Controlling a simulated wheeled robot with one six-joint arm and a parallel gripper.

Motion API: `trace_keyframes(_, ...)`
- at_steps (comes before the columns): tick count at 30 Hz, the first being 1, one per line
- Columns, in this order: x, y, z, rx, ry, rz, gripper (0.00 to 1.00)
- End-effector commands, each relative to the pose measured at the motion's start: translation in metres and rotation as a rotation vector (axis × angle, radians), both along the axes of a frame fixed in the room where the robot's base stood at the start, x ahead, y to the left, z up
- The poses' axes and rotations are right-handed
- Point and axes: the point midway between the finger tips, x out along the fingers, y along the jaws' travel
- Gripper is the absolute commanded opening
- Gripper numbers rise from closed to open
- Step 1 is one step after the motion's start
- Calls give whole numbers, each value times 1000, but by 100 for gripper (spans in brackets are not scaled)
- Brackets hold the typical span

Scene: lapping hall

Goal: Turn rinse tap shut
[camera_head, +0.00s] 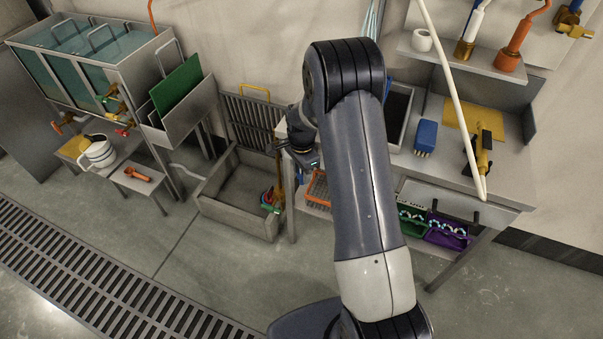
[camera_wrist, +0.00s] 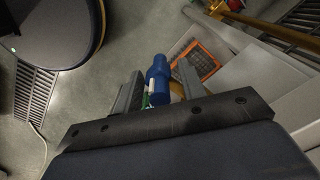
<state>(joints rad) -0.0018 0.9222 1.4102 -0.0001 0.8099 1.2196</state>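A brass standpipe (camera_head: 279,183) with red, green and blue parts low on it stands at the right end of the grey trough; I cannot tell for sure that this is the rinse tap. My gripper (camera_head: 284,147) is beside its upper part, partly hidden by my arm. In the wrist view, my gripper (camera_wrist: 159,84) has its two fingers apart, on either side of a blue rounded piece (camera_wrist: 157,82). Narrow gaps seem to show beside the piece. A green and white bit and a yellowish part show behind it. Whether a finger touches it is unclear.
The grey trough (camera_head: 212,207) lies left of my arm, and the workbench (camera_head: 508,178) right. An orange crate (camera_wrist: 196,61) is below the bench. A glass-sided tank (camera_head: 96,62) with small coloured taps and a white jug (camera_head: 99,152) stand left.

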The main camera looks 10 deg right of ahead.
Motion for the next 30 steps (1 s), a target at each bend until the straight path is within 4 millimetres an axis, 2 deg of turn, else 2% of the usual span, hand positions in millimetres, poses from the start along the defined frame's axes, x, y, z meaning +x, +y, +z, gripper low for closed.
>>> trace_keyframes(4, 0, 0, -13, 0, 0, 0, 39)
trace_keyframes(14, 0, 0, -16, 0, -1, 0, 39)
trace_keyframes(28, 0, 0, -15, 0, -1, 0, 0)
trace_keyframes(30, 0, 0, -15, 0, -1, 0, 0)
